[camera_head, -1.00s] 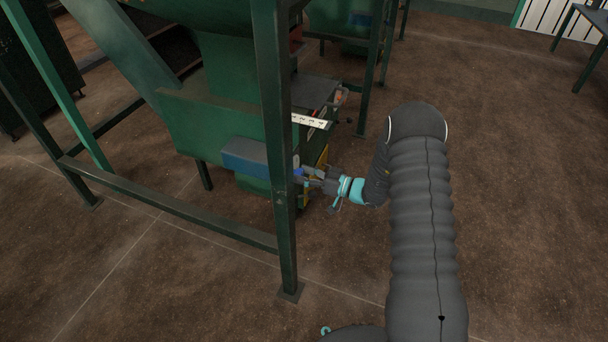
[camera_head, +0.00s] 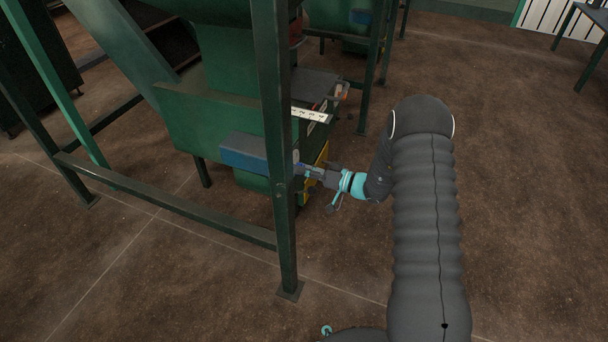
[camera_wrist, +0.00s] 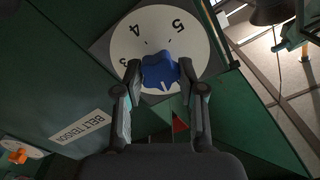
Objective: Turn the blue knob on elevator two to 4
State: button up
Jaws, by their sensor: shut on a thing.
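In the wrist view the blue knob (camera_wrist: 160,71) sits at the middle of a white dial (camera_wrist: 160,22) that shows the numbers 3, 4 and 5. A small white mark shows near the knob's lower edge; I cannot tell for sure which number the knob points to. My gripper (camera_wrist: 160,70) has one finger on each side of the knob and is shut on it. In the head view my gripper (camera_head: 308,172) reaches the green machine (camera_head: 205,125) from the right, beside a dark green post, and the knob is hardly visible there.
The green post (camera_head: 279,150) stands just left of my gripper. A white number strip (camera_head: 309,114) is above it. Brown floor at the right is open.

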jog(key=shift+f+m+p, duration=0.2)
jog(key=shift+m+p, duration=0.85)
jog(key=shift+m, duration=15.35)
jog(key=shift+s, duration=0.1)
jog(key=o, duration=1.1)
jog(key=shift+o, duration=0.2)
